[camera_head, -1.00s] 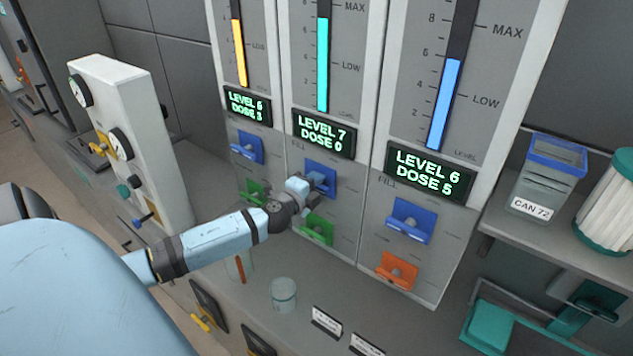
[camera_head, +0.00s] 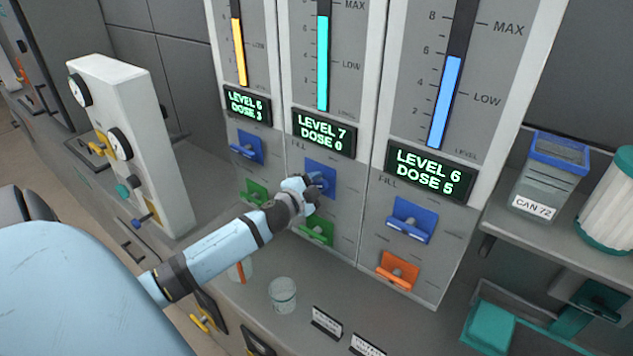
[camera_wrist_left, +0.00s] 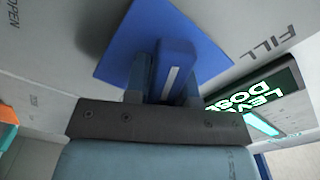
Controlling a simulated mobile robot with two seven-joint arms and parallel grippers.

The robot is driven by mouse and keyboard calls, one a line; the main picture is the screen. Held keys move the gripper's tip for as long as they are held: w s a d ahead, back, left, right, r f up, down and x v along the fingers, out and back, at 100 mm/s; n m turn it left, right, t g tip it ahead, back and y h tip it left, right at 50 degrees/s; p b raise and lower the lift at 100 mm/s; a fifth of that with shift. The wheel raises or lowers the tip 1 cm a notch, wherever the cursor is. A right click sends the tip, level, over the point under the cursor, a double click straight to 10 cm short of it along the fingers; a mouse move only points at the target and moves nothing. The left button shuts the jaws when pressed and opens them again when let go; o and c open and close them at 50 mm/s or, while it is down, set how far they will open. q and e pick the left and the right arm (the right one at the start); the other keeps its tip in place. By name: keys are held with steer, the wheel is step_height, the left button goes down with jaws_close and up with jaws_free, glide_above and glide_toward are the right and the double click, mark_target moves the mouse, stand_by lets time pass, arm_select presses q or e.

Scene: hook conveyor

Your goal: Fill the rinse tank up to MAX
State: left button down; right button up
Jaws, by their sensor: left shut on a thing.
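Three gauge columns stand side by side; I cannot read which is the rinse tank. The middle column's cyan bar (camera_head: 323,65) stands close to its MAX mark, above a display (camera_head: 323,134) reading LEVEL 7, DOSE 0. My left gripper (camera_head: 322,186) is at the blue FILL lever (camera_head: 322,171) below that display. In the left wrist view my left gripper (camera_wrist_left: 165,80) is shut on this lever's handle (camera_wrist_left: 174,68), a finger on each side. The right column's blue bar (camera_head: 445,103) is between LOW and MAX; its display (camera_head: 430,171) reads LEVEL 6, DOSE 5. My right gripper is not in view.
A green lever (camera_head: 316,231) sits just below my gripper. Another blue lever (camera_head: 410,222) and an orange lever (camera_head: 398,270) are to the right. A glass beaker (camera_head: 283,294) stands on the counter under my forearm. A CAN 72 container (camera_head: 549,180) is on the right shelf.

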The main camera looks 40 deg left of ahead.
arm_select(q)
steer(key=shift+n, duration=1.2)
steer(key=shift+p, duration=0.3)
steer(key=c, duration=1)
jaws_free()
steer(key=shift+o, duration=0.2)
steer(key=shift+s+f, duration=0.1)
steer(key=shift+s, duration=0.45)
steer(key=s+d+b, duration=0.1)
steer(key=s+b, duration=0.1)
steer(key=s, duration=1)
steer(key=shift+s+d+b, duration=0.25)
steer(key=shift+s+b, duration=0.1)
steer(key=shift+b, duration=0.05)
